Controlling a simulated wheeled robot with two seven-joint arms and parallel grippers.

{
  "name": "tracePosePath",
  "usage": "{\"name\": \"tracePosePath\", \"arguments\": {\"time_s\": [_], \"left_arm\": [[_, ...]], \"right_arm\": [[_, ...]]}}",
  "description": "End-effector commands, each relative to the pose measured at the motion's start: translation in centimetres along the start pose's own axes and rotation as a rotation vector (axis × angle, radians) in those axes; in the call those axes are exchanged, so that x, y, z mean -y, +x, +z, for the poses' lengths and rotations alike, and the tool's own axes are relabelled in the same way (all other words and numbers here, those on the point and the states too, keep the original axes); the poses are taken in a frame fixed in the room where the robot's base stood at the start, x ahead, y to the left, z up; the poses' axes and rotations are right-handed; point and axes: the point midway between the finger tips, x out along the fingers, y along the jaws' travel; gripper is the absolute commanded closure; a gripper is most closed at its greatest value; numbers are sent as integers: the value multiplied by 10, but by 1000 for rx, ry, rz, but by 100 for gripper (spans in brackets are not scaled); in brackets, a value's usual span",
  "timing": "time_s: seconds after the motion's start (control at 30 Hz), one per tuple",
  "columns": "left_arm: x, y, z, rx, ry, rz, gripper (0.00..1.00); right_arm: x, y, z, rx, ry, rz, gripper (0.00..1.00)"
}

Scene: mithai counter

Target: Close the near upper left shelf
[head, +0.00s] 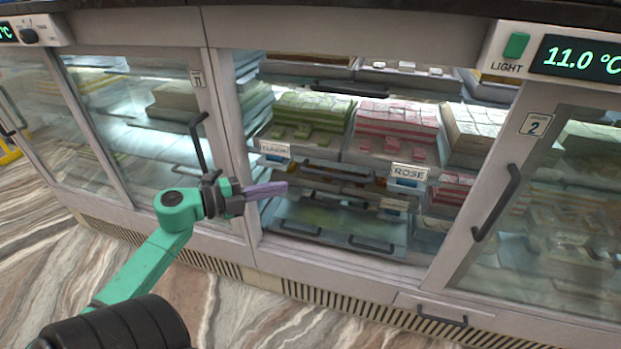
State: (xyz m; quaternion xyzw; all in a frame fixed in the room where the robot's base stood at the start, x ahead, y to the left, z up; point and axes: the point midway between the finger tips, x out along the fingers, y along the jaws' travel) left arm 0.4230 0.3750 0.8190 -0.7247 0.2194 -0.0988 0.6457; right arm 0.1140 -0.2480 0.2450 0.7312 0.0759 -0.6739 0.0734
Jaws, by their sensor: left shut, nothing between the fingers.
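The upper left shelf (318,153) shows in the open middle bay of the counter, with green sweets (310,115) on it and a small label (275,150) at its front left. I cannot tell how far it is pulled out. My left gripper (284,187) has purple fingers, which are shut and empty. It is in front of the bay's left side, below the label in the picture. I cannot tell if it touches anything. My right gripper is not in view.
Beside the green sweets are pink sweets (395,120) with a ROSE label (408,174). Lower trays with handles (371,244) sit below. Glass doors with dark handles flank the opening, at left (199,143) and right (497,205). Marbled floor (40,230) lies in front.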

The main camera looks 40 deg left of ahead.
Motion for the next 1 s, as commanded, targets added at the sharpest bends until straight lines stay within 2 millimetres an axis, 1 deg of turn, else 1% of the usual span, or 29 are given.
{"name": "tracePosePath", "arguments": {"time_s": [0.03, 0.1, 0.27, 0.33, 0.4, 0.53, 0.87, 1.0], "left_arm": [[1, 11, -1, -3, 5, -2, 100], [1, 27, 0, -3, 5, -2, 100], [1, 62, 0, -3, 5, -3, 100], [0, 71, 12, 1, 4, -3, 100], [0, 79, 19, 0, 3, -3, 100], [0, 87, 27, 0, 2, -2, 100], [0, 88, 28, -1, 2, -1, 100], [2, 93, 32, -2, 3, -2, 100]], "right_arm": [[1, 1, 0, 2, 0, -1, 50], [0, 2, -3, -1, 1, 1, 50], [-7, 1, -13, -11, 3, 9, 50], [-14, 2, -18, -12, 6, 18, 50], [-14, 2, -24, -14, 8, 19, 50], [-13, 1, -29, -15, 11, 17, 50], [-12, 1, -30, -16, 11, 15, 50], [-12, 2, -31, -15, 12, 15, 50]]}}
